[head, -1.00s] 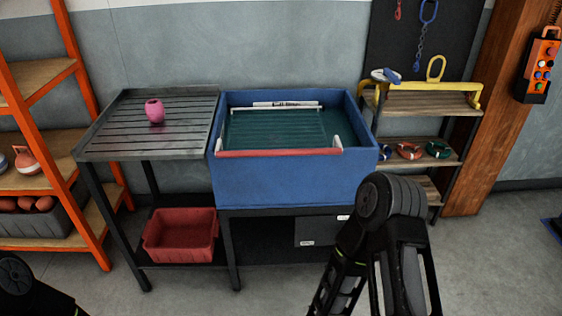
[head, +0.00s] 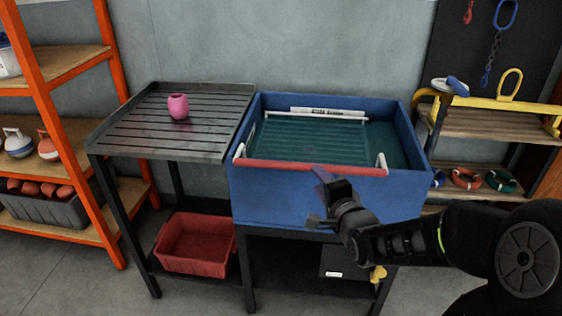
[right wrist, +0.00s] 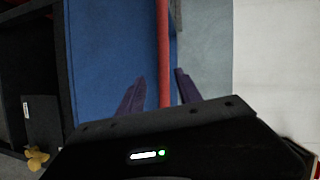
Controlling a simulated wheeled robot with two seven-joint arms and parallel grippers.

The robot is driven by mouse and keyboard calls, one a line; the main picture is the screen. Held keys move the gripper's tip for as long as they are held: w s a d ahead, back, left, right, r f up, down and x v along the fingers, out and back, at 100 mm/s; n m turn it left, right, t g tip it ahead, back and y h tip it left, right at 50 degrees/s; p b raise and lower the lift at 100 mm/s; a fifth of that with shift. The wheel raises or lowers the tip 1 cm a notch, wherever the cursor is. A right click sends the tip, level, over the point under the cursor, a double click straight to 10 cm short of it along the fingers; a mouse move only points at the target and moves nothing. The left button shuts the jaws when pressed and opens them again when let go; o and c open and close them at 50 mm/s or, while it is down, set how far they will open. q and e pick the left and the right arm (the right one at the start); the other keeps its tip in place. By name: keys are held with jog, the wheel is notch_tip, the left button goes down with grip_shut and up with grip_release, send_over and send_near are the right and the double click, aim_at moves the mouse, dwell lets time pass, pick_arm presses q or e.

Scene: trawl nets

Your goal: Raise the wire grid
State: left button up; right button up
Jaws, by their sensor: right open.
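The wire grid (head: 315,142) lies low inside a blue tub (head: 330,200), over a dark green surface. A red bar (head: 310,167) with white end pieces runs along the grid's front edge, near the tub's front wall. My right gripper (head: 322,190) is open in front of the tub, just below the red bar. In the right wrist view, the red bar (right wrist: 164,50) runs down between the two dark purple fingers (right wrist: 160,90); whether they touch it I cannot tell. My left gripper is out of view.
A slatted metal table (head: 190,135) with a pink pot (head: 178,106) adjoins the tub on the left. A red crate (head: 195,245) sits on its lower shelf. A shelf (head: 490,122) with coloured rings stands at the right, an orange rack (head: 60,80) at the left.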

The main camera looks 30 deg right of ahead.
aim_at(309, 168)
jog(key=shift+a+r+m+t, duration=0.15)
jog(key=shift+r+m+t, duration=0.15)
jog(key=shift+m, duration=0.8)
jog(key=shift+w, duration=0.1)
jog(key=x, duration=0.7)
jog(key=shift+w+f, duration=0.15)
jog(key=shift+w, duration=0.1)
grip_shut()
dwell(0.6)
